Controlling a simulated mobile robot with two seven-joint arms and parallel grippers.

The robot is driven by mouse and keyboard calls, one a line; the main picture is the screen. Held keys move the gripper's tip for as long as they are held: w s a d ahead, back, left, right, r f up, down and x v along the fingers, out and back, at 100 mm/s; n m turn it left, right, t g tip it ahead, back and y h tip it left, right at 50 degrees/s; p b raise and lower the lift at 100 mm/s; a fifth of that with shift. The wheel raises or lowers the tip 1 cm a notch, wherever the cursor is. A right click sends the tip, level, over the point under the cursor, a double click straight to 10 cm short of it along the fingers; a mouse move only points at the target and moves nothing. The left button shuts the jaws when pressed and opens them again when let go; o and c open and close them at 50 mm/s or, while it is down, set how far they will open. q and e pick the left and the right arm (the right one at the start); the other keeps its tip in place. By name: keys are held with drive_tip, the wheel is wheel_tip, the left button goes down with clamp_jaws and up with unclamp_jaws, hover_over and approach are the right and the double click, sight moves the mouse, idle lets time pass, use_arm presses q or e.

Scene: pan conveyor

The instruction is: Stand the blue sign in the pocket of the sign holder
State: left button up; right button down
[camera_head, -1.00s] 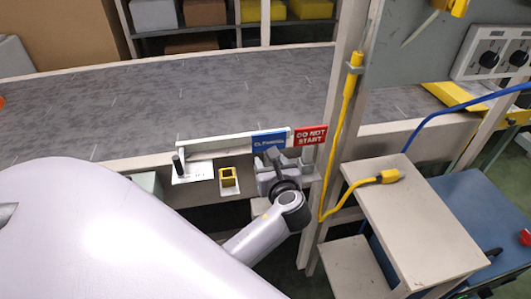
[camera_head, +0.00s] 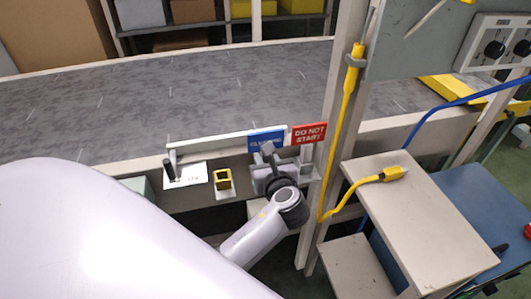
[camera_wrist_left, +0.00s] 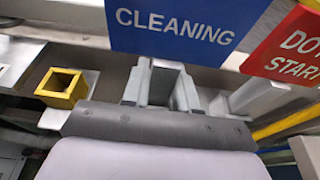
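The blue sign (camera_head: 262,138), lettered CLEANING, hangs at the right part of a white rail, beside a red DO NOT START sign (camera_head: 309,133). In the left wrist view the blue sign (camera_wrist_left: 185,25) fills the top centre, upright. My left gripper (camera_head: 268,149) is just in front of its lower edge. In the left wrist view its fingers (camera_wrist_left: 162,68) stand apart, with nothing visible held between them. The sign holder, a yellow square pocket (camera_head: 222,180), sits left of the gripper; it also shows in the left wrist view (camera_wrist_left: 61,86). My right gripper is out of view.
The white rail (camera_head: 205,144) runs along the conveyor's (camera_head: 180,95) near edge. A black upright peg (camera_head: 168,169) stands on a white plate left of the holder. A post with a yellow cable (camera_head: 350,90) stands right of the signs, then a beige shelf (camera_head: 420,215).

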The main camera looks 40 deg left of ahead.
use_arm(q)
clamp_jaws()
